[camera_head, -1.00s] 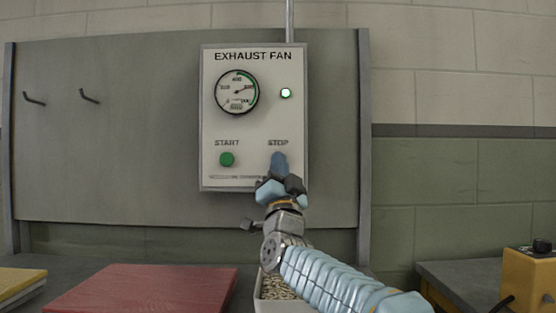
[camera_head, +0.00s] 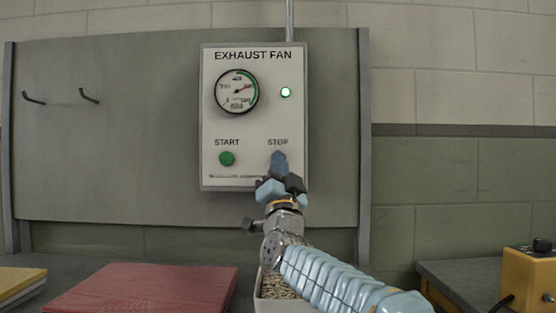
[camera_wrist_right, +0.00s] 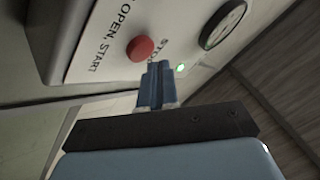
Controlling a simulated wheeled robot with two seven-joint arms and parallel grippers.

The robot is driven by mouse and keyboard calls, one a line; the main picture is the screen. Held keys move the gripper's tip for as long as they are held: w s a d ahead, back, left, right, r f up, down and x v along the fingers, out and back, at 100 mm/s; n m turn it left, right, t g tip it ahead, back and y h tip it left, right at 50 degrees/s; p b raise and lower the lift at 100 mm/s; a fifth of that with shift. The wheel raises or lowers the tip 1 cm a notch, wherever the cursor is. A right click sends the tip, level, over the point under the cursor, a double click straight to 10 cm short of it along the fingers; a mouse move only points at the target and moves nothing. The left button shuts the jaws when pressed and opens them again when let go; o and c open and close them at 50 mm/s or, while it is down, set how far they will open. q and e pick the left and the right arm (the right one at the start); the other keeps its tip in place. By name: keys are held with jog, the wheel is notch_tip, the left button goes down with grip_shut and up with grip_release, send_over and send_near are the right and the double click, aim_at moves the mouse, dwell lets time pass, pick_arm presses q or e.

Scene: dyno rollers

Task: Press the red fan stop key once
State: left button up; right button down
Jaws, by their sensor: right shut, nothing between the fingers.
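The exhaust fan panel (camera_head: 250,125) is a pale box on a grey board. Its green START key (camera_head: 227,159) is at the lower left. The red stop key is hidden behind my right gripper (camera_head: 279,160) in the head view. In the right wrist view the red stop key (camera_wrist_right: 141,48) shows fully, just beyond and left of the shut blue fingertips (camera_wrist_right: 158,68); a gap seems to lie between them, its size hard to tell. The right gripper is shut and empty. The green lamp (camera_head: 286,92) is lit. My left gripper is not in view.
The dial gauge (camera_head: 237,92) sits above START, its needle pointing right. A red board (camera_head: 145,290) lies on the bench below. A white bin of pellets (camera_head: 272,290) stands under my right arm. A yellow box (camera_head: 530,278) is at the far right. Two hooks are on the left.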

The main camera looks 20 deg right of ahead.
jog(key=shift+w, duration=0.1)
dwell(0.7)
jog(key=shift+w+d, duration=0.1)
jog(key=shift+w, duration=0.2)
jog(key=shift+w+d, duration=0.15)
jog(key=shift+w, duration=0.2)
dwell(0.7)
jog(key=shift+s+a+b, duration=0.25)
jog(key=shift+s+b, duration=0.45)
jog(key=shift+s, duration=0.05)
